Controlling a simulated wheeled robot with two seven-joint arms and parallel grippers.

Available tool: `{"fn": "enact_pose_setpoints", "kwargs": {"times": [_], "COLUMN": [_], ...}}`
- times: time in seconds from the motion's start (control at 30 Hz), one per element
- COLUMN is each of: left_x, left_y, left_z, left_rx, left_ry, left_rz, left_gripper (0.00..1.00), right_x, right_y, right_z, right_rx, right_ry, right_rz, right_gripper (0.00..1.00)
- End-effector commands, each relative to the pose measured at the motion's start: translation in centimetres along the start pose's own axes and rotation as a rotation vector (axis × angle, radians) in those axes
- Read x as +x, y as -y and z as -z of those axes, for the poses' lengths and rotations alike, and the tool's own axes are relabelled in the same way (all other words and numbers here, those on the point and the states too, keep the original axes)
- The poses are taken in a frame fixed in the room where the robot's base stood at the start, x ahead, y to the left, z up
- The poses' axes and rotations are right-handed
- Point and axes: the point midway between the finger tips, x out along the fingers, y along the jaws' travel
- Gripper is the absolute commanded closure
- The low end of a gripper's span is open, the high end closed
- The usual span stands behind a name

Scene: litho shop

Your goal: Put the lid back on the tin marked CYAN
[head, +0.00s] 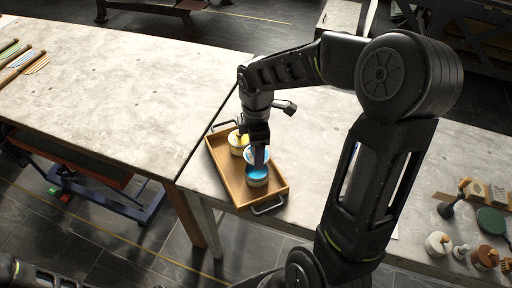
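A wooden tray (230,178) with dark handles stands near the front edge of the table and holds several tins. The nearest tin (257,182) has a bright blue top. Behind it is a tin with a pale blue and white top (249,158), partly hidden by my gripper. No marking is legible, and I cannot pick out a separate lid. My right gripper (260,162) points down over the blue-topped tins; its fingers are too small and dark to read.
Pale table tops (110,90) spread left and right of the tray, mostly bare. Striped sticks lie at the far left. At the right are a white pot (438,243), a brown pot (485,257), a green disc (492,221) and small blocks. My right arm covers much of the right side.

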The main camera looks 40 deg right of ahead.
Motion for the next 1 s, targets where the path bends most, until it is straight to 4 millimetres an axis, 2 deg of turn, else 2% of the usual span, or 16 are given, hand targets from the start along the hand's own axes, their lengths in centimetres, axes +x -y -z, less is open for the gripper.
{"fn": "enact_pose_setpoints", "kwargs": {"times": [0.5,0.7,1.0], "left_x": [3.4,3.8,3.8], "left_y": [1.0,1.1,1.1], "left_z": [0.4,0.5,0.5], "left_rx": [0.008,0.009,0.009], "left_ry": [-0.009,-0.011,-0.012], "left_rz": [-0.011,-0.013,-0.013], "left_gripper": [0.71,0.71,0.71], "right_x": [4.9,5.7,5.7], "right_y": [0.0,0.0,0.0], "right_z": [0.0,0.0,0.0], "right_rx": [0.000,0.000,-0.001], "right_ry": [0.000,0.000,0.000], "right_rz": [0.001,0.001,0.000], "right_gripper": [0.72,0.72,0.72]}}
